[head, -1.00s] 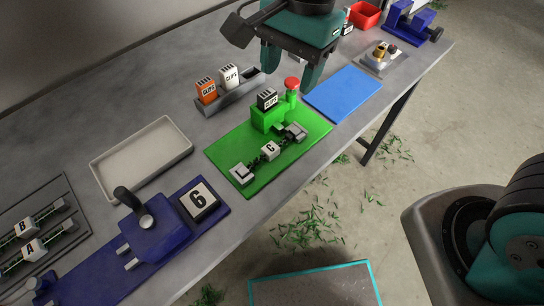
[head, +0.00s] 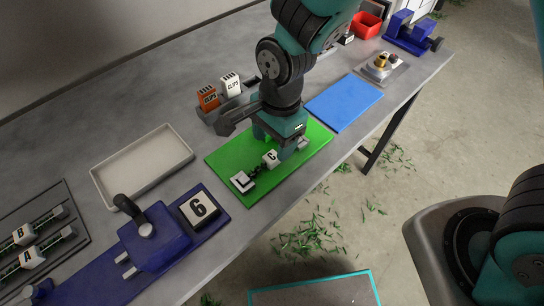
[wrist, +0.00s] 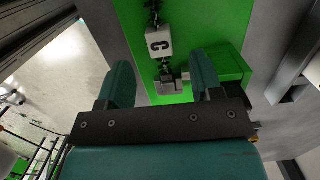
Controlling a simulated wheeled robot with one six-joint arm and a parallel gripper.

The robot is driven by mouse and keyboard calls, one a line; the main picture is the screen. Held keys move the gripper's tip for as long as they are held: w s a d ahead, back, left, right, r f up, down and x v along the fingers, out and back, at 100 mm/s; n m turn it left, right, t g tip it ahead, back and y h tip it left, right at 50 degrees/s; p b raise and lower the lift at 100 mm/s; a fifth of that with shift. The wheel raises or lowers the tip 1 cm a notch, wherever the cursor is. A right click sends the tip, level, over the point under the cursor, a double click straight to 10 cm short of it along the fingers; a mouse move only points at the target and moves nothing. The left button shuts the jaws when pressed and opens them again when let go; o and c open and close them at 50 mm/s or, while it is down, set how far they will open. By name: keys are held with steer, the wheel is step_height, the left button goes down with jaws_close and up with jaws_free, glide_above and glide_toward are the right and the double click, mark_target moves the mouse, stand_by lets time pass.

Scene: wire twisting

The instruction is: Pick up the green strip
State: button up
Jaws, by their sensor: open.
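In the head view, a dark strip with a white C label (head: 270,158) lies on the bright green board (head: 228,155). A grey end holder (head: 243,181) is at its near-left end. My gripper (head: 274,142) points down low over the board, by the strip's far half, and hides the far holder partly. In the wrist view, my gripper (wrist: 161,64) is open, with its fingers apart and nothing held. The strip's C label (wrist: 158,42) shows just beyond the gap, and the far grey holder (wrist: 174,86) shows between the fingers. No plain green strip stands out on the board.
Strips A (head: 32,256) and B (head: 22,234) sit in a rack at the left. A beige tray (head: 107,193), a blue fixture (head: 160,235) with a 6 tile (head: 199,207), clip boxes (head: 208,98) and a blue mat (head: 343,102) surround the board.

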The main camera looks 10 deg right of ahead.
mark_target(272, 157)
steer(key=f, duration=0.4)
steer(key=shift+s+a+f, duration=0.15)
steer(key=shift+a+f, duration=0.05)
steer(key=shift+f, duration=0.05)
steer(key=shift+c, duration=0.4)
jaws_close()
steer(key=shift+r, duration=0.1)
step_height(272, 157, up, 23)
steer(key=p, duration=0.4)
